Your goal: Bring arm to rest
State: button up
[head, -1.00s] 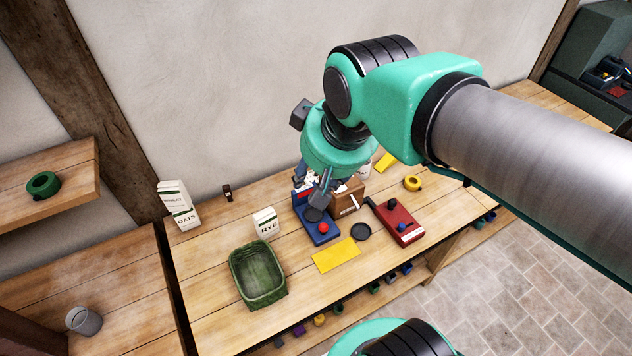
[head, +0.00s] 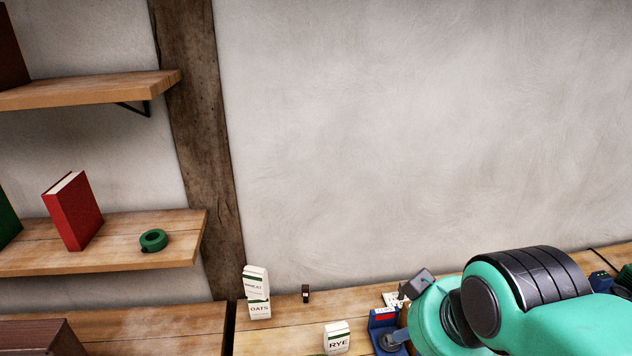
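My arm, green with black joint covers, reaches in from the lower right of the head view. Its wrist hangs over the bench (head: 275,325) beside a blue device (head: 383,322) with a red patch. The fingertips are hidden or cut off by the lower edge, so I cannot tell whether the gripper is open or holds anything.
A small dark item (head: 306,294) is near the wall. Shelves at left hold a red book (head: 72,212) and a green tape roll (head: 153,240). The wall above is clear.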

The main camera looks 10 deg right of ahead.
notch_tip(320, 180, down, 10)
jog(key=b, duration=0.9)
